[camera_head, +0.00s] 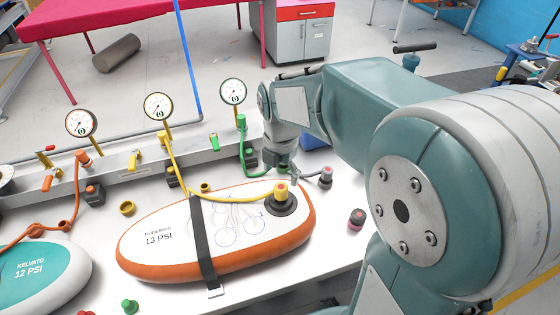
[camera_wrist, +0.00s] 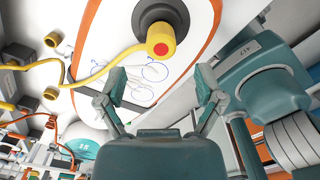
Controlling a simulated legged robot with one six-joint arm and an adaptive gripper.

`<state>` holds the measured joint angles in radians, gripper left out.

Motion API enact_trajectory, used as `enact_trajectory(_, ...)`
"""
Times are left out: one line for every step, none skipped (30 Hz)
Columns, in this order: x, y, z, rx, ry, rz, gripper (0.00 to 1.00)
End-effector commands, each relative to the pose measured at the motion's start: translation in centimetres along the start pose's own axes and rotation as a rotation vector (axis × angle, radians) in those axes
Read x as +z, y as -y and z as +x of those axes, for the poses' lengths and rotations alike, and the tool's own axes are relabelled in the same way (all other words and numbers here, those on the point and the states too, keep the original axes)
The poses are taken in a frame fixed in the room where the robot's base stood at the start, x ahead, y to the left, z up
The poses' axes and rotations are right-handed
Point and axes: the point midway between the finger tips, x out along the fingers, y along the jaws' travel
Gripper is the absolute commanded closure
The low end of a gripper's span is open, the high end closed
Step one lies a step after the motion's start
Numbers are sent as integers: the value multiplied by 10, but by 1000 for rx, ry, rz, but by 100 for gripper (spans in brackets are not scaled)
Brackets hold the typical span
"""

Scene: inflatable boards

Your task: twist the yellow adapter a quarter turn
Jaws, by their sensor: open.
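The yellow adapter (camera_head: 281,192) with a red top sits on the dark round valve of the orange-and-white board (camera_head: 150,254), at the board's right end. A yellow hose runs from it to the left. In the wrist view the adapter (camera_wrist: 161,39) is at the upper middle, beyond the fingertips. My gripper (camera_wrist: 162,80) is open and empty, its two fingers spread apart below the adapter in that picture. In the head view my gripper (camera_head: 284,160) is just behind and above the adapter, partly hidden by my arm. The adapter appears apart from the fingers.
A black strap (camera_head: 201,240) crosses the board. Pressure gauges (camera_head: 158,106) stand on a grey rail behind. A green hose (camera_head: 243,150), a grey fitting (camera_head: 325,177) and a dark fitting (camera_head: 357,218) are near my gripper. A teal board (camera_head: 45,275) lies at left.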

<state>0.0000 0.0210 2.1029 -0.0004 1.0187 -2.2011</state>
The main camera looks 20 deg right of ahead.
Motion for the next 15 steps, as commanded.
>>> enact_trajectory(0, 0, 10, -4, -3, 0, 14)
enact_trajectory(0, 1, 15, -4, -3, 1, 14)
enact_trajectory(-1, 1, 22, -3, -2, 1, 14)
enact_trajectory(0, 1, 27, -4, -3, 1, 14)
enact_trajectory(0, 0, 32, -3, -3, 1, 14)
enact_trajectory(0, 1, 39, -4, -3, 1, 14)
enact_trajectory(0, 1, 43, -3, -2, 1, 14)
enact_trajectory(-1, 1, 48, -3, -2, 1, 14)
enact_trajectory(0, 0, 53, -3, -2, 1, 14)
enact_trajectory(0, 0, 57, -3, -2, 2, 14)
enact_trajectory(0, 0, 60, -2, -2, 2, 14)
enact_trajectory(0, 0, 64, -2, -1, 2, 14)
enact_trajectory(0, 0, 66, -2, -1, 2, 14)
enact_trajectory(0, 0, 68, -2, -1, 2, 14)
enact_trajectory(0, 0, 70, 0, 0, 2, 14)
